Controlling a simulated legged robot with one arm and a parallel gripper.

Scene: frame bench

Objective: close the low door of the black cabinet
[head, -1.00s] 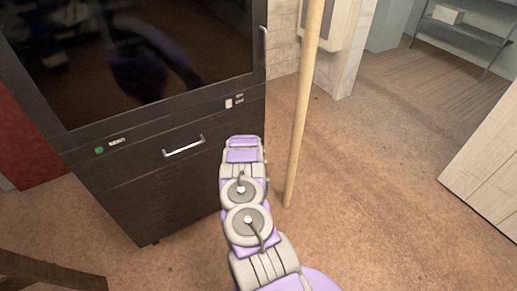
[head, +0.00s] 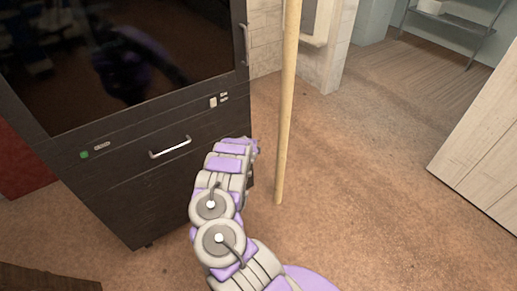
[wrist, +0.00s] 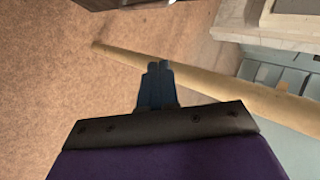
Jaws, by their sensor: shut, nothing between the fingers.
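The black cabinet (head: 120,128) stands at the left of the head view, with a large dark glossy panel above. Its low door (head: 145,185) has a short horizontal silver handle (head: 170,147). The door looks about flush with the front, but its lower right part is hidden behind my arm. My gripper is at the arm's far end, right of the handle, by the cabinet's right edge; its fingers are hidden in the head view. In the wrist view my gripper (wrist: 158,68) is shut and empty, its fingertips near a wooden pole (wrist: 205,82).
The same upright wooden pole (head: 288,100) stands close right of my arm and the cabinet. Open brown floor (head: 370,190) lies to the right, with a pale wooden cabinet (head: 480,150) at the far right. A dark wooden edge (head: 45,278) shows at lower left.

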